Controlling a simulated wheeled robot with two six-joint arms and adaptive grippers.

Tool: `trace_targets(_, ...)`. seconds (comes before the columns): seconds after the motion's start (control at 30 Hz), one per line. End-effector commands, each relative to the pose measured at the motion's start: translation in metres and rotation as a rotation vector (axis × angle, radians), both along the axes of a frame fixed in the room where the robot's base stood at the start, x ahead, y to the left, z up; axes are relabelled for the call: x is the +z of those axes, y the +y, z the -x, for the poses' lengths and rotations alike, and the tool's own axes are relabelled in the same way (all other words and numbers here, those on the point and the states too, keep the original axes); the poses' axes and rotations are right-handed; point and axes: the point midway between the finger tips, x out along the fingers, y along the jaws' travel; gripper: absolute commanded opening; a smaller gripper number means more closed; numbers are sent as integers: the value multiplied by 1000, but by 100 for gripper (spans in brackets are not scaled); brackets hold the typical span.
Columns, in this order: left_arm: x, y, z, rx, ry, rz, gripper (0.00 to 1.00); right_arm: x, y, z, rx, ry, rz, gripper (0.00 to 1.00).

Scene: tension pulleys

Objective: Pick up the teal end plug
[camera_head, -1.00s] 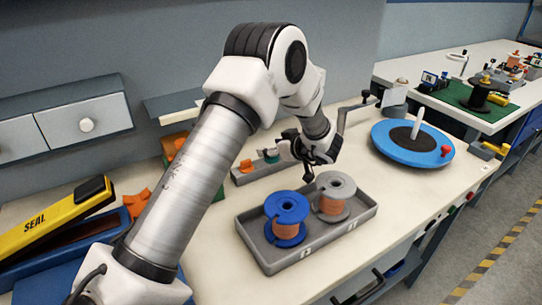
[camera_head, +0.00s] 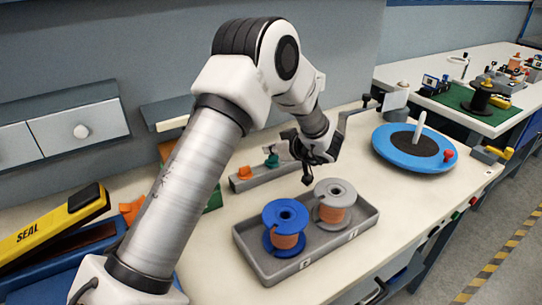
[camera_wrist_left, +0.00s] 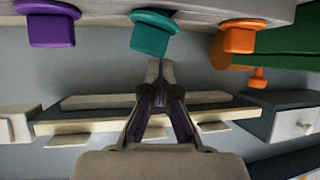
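The teal end plug (camera_head: 272,161) sits on a narrow grey rack (camera_head: 262,177) at the back of the bench, just left of my left gripper (camera_head: 295,146) in the head view. In the left wrist view, which is upside down, the teal plug (camera_wrist_left: 150,36) is at top centre, between a purple plug (camera_wrist_left: 50,27) and an orange plug (camera_wrist_left: 239,39). The left gripper's fingertips (camera_wrist_left: 160,66) are close together just below the teal plug in that picture, with nothing seen between them. The purple plug is hidden in the head view. My right gripper is out of view.
A grey tray (camera_head: 262,262) with a blue spool (camera_head: 286,218) and a grey spool (camera_head: 335,195) lies in front of the rack. A blue turntable (camera_head: 390,157) is at the right. A yellow SEAL tool (camera_head: 50,228) lies at the left. Drawers (camera_head: 80,131) hang behind.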

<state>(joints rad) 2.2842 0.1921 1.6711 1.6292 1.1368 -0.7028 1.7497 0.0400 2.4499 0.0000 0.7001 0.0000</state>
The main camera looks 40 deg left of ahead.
Motion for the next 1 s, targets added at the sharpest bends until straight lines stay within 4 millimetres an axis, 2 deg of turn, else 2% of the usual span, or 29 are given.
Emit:
trace_targets(0.03,17,0,-1,0,-9,-1,0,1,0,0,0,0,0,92)
trace_targets(0.1,35,0,-2,0,-11,-2,0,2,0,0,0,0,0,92)
trace_targets(0.2,53,0,-2,-1,-10,-4,0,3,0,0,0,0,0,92)
trace_targets(0.3,63,0,-2,0,-11,-4,0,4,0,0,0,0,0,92)
trace_targets(0.53,65,0,-2,0,-11,-6,2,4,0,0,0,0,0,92)
trace_targets(0.67,65,0,-2,0,-12,-6,48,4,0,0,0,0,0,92)
trace_targets(0.7,65,0,-2,0,-12,-6,62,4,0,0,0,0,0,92)
trace_targets(0.77,65,0,-2,1,-13,-7,80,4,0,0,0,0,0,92)
trace_targets(1.0,66,0,-3,1,-13,-7,80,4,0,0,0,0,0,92)
